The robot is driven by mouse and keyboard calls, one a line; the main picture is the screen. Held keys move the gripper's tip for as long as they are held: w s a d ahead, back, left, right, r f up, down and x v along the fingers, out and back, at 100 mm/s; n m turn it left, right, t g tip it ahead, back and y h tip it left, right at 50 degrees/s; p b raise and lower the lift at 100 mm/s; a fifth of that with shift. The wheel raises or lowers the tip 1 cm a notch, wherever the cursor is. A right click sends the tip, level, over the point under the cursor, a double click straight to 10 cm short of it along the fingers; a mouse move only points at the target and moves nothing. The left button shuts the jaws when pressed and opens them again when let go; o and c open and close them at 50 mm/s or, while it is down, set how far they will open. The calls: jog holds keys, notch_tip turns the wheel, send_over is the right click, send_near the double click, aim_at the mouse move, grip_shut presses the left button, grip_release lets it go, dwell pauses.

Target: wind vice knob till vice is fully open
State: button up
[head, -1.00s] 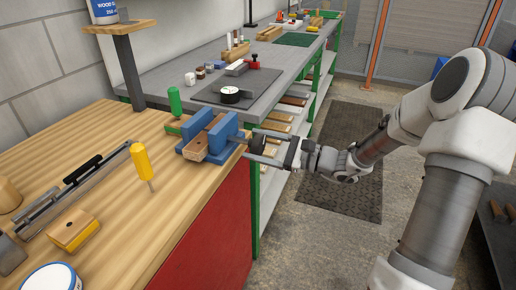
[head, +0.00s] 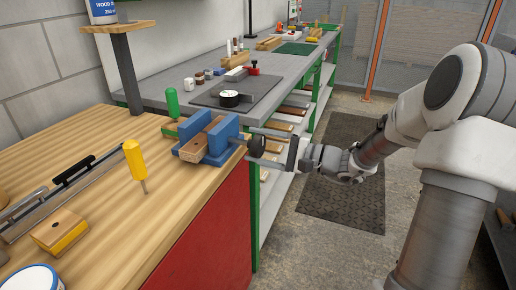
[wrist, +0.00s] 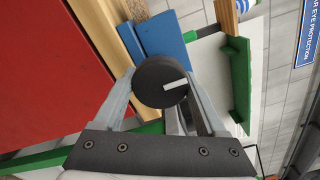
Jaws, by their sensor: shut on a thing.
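The blue vice (head: 221,135) is fixed at the right edge of the wooden bench, with a wooden block (head: 199,144) between its jaws. Its dark round knob (head: 257,146) sticks out to the right over the bench edge. In the wrist view the knob (wrist: 160,82) faces me, with a white line mark slanting up to the right. My gripper (head: 273,146) reaches in from the right and is shut on the knob, one finger on each side. The blue vice body (wrist: 162,38) lies behind the knob. How far the jaws stand apart is hard to judge because the block fills the gap.
The wooden bench (head: 100,218) holds a yellow-handled screwdriver (head: 134,161), a green-handled tool (head: 173,103) and a wood block with a yellow side (head: 59,232). A grey bench (head: 190,80) stands behind. The floor mat (head: 345,190) on the right is clear.

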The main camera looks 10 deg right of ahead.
dwell(0.3)
jog(key=o, duration=1.3)
jog(key=shift+d, duration=0.15)
jog(key=p+v, duration=0.3)
jog(key=v, duration=1.4)
jog(key=shift+s+p, duration=0.15)
jog(key=shift+p, duration=0.15)
